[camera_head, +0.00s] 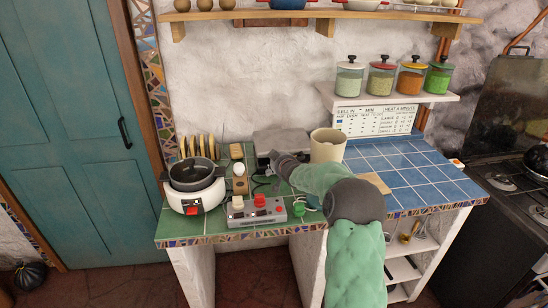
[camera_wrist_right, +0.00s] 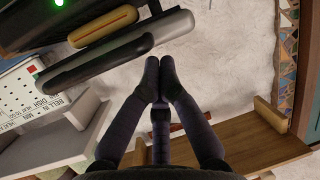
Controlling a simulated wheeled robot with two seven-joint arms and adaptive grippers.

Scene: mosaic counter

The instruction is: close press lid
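The press (camera_head: 281,140) stands at the back of the green-tiled counter, a grey box partly hidden behind my right gripper. In the right wrist view, its dark body carries a green light, and a long grey-and-black slab, apparently the lid (camera_wrist_right: 120,54), lies apart from it. A yellow-brown piece (camera_wrist_right: 103,27) shows between them. My right gripper (camera_wrist_right: 159,66) has its fingertips together with nothing seen between them, beside the slab's edge; contact cannot be told. In the head view my right gripper (camera_head: 277,160) is at the press front. My left gripper is out of view.
A white cooker (camera_head: 194,198), toast rack (camera_head: 198,147) and switch box (camera_head: 256,212) stand left. A cream canister (camera_head: 327,145) stands close right of the press. A jar shelf (camera_head: 388,97) overhangs behind. The blue tiles (camera_head: 415,175) at right are mostly clear.

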